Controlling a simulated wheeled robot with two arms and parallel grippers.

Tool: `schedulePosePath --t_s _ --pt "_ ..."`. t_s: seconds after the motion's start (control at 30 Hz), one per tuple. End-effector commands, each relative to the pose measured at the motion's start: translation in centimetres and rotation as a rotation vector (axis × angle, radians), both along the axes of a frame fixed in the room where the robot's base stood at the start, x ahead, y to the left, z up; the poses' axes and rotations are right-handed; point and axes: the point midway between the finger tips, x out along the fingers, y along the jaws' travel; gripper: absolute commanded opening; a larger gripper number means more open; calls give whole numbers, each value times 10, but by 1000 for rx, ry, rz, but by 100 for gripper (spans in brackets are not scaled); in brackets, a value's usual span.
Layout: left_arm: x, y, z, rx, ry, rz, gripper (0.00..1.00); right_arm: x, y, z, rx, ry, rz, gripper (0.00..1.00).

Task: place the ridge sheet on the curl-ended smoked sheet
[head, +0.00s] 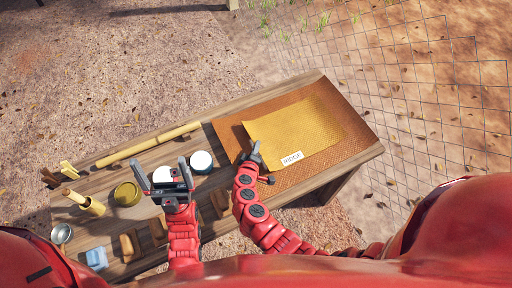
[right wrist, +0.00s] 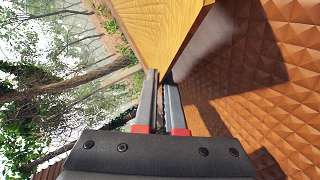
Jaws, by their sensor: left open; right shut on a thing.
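The yellow ridge sheet (head: 295,125), with a "RIDGE" label near its front edge, is above the larger orange-brown textured sheet (head: 353,152) at the table's right end. The orange-brown sheet is probably the smoked sheet; I cannot make out a curled end. My right gripper (head: 253,152) is shut on the yellow sheet's left edge. In the right wrist view, the fingers (right wrist: 162,80) pinch the yellow sheet (right wrist: 160,25) above the diamond-patterned brown sheet (right wrist: 285,70), with a shadow and a gap between them. My left gripper (head: 161,166) is open, over the table's left half.
A bamboo pole (head: 150,145) lies along the table's back edge. A white-topped pot (head: 201,162), an olive round tin (head: 127,194), a bamboo cup (head: 92,206), a metal cup (head: 61,233) and a blue item (head: 97,258) stand on the left half. A wire fence is at right.

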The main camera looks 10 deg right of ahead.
Motion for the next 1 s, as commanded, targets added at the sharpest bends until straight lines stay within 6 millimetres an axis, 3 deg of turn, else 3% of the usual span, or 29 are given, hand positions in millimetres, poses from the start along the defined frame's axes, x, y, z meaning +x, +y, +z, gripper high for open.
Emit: schedulePosePath --t_s 0.13,0.2,0.6,0.73,1.0 --pt "0 0 -6 0 0 0 100 0 0 -4 -2 -2 1 0" --pt "0 0 -4 0 0 0 100 0 0 -3 0 0 1 19" --pt "0 0 4 0 0 0 100 0 0 4 -1 0 0 20" --pt "0 0 -6 0 0 0 100 -13 5 2 1 1 5 20" --pt "0 0 -25 0 0 0 100 -53 19 21 3 0 5 20"
